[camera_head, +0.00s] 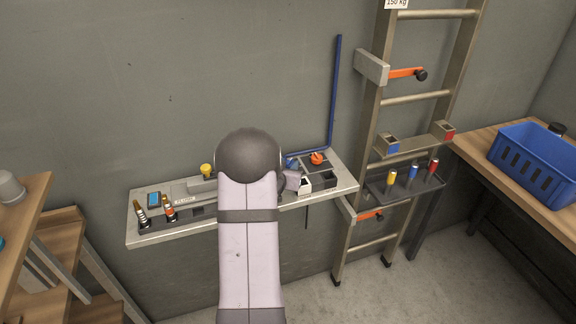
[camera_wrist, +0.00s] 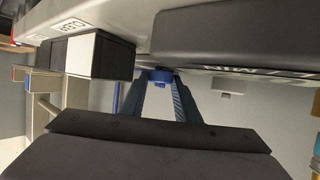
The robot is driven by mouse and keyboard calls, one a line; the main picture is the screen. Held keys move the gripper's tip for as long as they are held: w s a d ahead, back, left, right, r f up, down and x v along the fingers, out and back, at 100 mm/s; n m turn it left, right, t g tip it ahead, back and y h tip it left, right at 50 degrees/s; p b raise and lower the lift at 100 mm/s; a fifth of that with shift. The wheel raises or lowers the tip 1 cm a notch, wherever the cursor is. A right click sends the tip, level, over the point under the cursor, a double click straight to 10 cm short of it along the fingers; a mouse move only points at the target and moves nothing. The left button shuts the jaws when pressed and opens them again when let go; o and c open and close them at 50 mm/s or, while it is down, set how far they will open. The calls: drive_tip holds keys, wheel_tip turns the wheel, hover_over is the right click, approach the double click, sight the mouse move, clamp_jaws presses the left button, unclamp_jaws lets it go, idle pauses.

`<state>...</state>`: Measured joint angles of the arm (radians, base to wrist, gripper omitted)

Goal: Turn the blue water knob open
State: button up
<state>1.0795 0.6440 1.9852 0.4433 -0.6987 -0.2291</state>
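The blue water knob (camera_wrist: 160,76) shows in the wrist view under a grey housing, at the far end of my gripper's fingers. My gripper (camera_wrist: 160,84) has two blue fingers standing apart, with a gap between them. The fingertips lie on either side of the knob in the picture; whether they touch it cannot be told. In the head view, a small blue part (camera_head: 291,162) shows on the wall shelf just right of my arm; I cannot tell if it is the same knob. My gripper is largely hidden behind my arm there.
The wall shelf (camera_head: 140,238) also holds a yellow knob (camera_head: 207,170), an orange-red knob (camera_head: 316,158) and small boxes. A blue pipe (camera_head: 335,95) runs up the wall. A ladder (camera_head: 372,130) stands to the right. A black-and-white box (camera_wrist: 100,54) is close left of my fingers.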

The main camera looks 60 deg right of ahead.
drive_tip(key=shift+w+r, duration=0.1)
drive_tip(key=m+g+p, duration=0.2)
drive_tip(key=p, duration=0.1)
drive_tip(key=shift+w+r+m+g, duration=0.2)
drive_tip(key=shift+r+m+g, duration=0.1)
drive_tip(key=shift+g, duration=0.1)
drive_tip(key=shift+w+f+m+g+p, duration=0.1)
drive_tip(key=shift+m+g+p, duration=0.6)
drive_tip(key=shift+g+p, duration=0.4)
drive_tip(key=shift+f+m, duration=0.1)
drive_tip(key=shift+m, duration=0.2)
drive_tip(key=o, duration=1)
drive_tip(key=shift+f, duration=0.1)
drive_tip(key=shift+o, duration=0.2)
